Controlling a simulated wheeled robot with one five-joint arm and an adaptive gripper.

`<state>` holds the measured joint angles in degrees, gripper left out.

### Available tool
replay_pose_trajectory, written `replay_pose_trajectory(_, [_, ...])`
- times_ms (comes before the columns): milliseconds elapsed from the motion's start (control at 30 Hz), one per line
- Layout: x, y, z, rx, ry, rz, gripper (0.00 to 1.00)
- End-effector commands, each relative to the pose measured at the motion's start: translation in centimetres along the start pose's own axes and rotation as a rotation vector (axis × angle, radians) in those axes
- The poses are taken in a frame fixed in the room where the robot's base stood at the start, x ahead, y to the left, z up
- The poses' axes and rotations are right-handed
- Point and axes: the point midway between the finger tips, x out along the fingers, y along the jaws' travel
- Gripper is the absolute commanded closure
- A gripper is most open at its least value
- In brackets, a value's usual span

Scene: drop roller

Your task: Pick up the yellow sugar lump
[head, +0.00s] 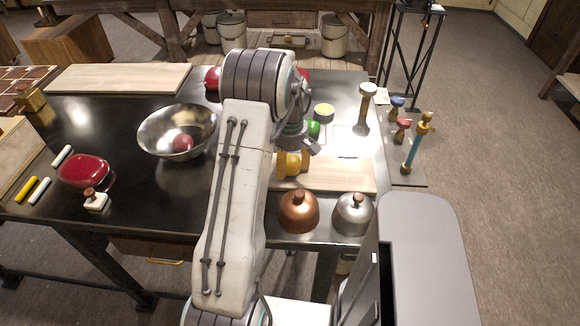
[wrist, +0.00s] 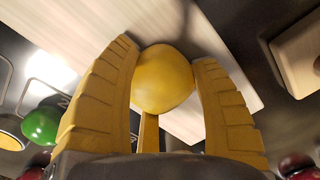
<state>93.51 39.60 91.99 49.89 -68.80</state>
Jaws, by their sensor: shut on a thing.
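The yellow sugar lump (wrist: 164,82) is a smooth, rounded yellow thing between the two ridged yellow fingers in the wrist view. My gripper (wrist: 166,56) is shut on it, with a finger on each side. In the head view my gripper (head: 293,164) points down over the pale wooden board (head: 340,178) on the right part of the table. There I cannot tell the lump apart from the yellow fingers. The wrist view shows the board behind the lump; I cannot tell whether the lump touches it.
A copper dome (head: 298,212) and a silver dome (head: 352,214) stand in front of the board. A green object (head: 313,128) is just behind my gripper. A metal bowl (head: 178,130) holding a red ball is left of my arm.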

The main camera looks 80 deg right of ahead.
Motion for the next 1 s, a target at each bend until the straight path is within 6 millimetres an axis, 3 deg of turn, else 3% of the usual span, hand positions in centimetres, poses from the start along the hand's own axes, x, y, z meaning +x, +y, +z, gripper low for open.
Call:
replay_pose_trajectory(467, [-0.7,0.1,0.0,0.0,0.001,0.002,0.79])
replay_pose_trajectory(767, [-3.4,0.0,0.0,0.0,0.002,0.006,0.79])
replay_pose_trajectory(1000, [-5.3,2.3,0.8,0.002,0.002,0.003,0.79])
